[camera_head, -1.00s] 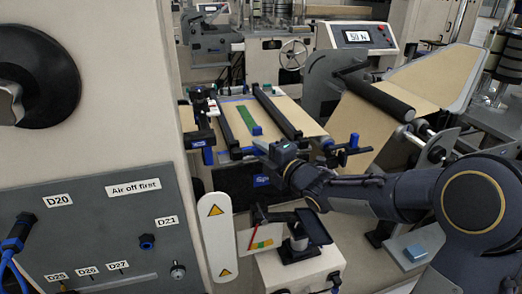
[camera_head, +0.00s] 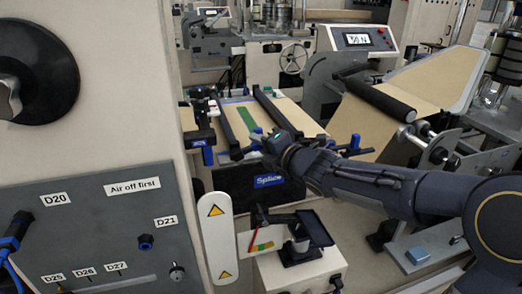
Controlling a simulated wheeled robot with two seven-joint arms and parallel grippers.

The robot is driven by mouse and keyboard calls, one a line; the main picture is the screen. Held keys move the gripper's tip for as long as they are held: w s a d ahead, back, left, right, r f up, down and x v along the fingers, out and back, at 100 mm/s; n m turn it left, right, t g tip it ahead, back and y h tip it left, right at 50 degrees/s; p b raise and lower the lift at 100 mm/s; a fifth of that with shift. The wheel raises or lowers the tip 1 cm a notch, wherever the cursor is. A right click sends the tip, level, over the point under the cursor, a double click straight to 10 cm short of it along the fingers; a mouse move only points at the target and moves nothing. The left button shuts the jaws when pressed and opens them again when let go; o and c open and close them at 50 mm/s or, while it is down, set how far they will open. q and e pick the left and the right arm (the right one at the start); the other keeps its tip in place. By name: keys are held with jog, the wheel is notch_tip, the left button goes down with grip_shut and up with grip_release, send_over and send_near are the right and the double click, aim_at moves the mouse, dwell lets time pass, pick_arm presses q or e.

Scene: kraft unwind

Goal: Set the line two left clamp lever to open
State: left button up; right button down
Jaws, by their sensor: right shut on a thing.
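The line two splicing table carries two long dark clamp bars, a left clamp bar (camera_head: 228,124) and a right clamp bar (camera_head: 279,115). A blue clamp lever (camera_head: 246,151) shows at the front end of the left bar. My right gripper (camera_head: 262,147) reaches in from the right and is shut on this lever, at the table's front edge. The fingers and wrist hide part of the lever, so its exact angle is hard to tell. My left gripper is not in view.
A second blue lever (camera_head: 354,143) stands to the right of my wrist. A blue Splice label (camera_head: 269,181) is below the table. A small stand with a dark tray (camera_head: 314,228) sits below my forearm. A grey panel (camera_head: 90,225) fills the left.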

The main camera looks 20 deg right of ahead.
jog(key=r+n, duration=0.1)
jog(key=a+r+n+g+h+p, duration=0.1)
jog(key=n, duration=0.1)
jog(key=shift+r, duration=0.1)
jog(key=shift+a+r+n+h+p, duration=0.5)
jog(key=shift+n+h, duration=0.2)
jog(key=shift+n, duration=0.3)
jog(key=shift+a+r+n+g+h+p, duration=0.2)
jog(key=shift+a+n+h, duration=0.15)
jog(key=shift+a+n, duration=0.15)
jog(key=shift+a+r+n+g+h+p, duration=0.15)
jog(key=shift+a+n+h, duration=0.2)
jog(key=shift+n, duration=0.25)
jog(key=shift+a+r+n+h+p, duration=0.1)
jog(key=shift+a+n+h+p, duration=0.2)
jog(key=shift+a+n+h, duration=0.4)
jog(key=shift+d, duration=0.15)
jog(key=c, duration=1.3)
grip_release()
jog(key=shift+s, duration=0.1)
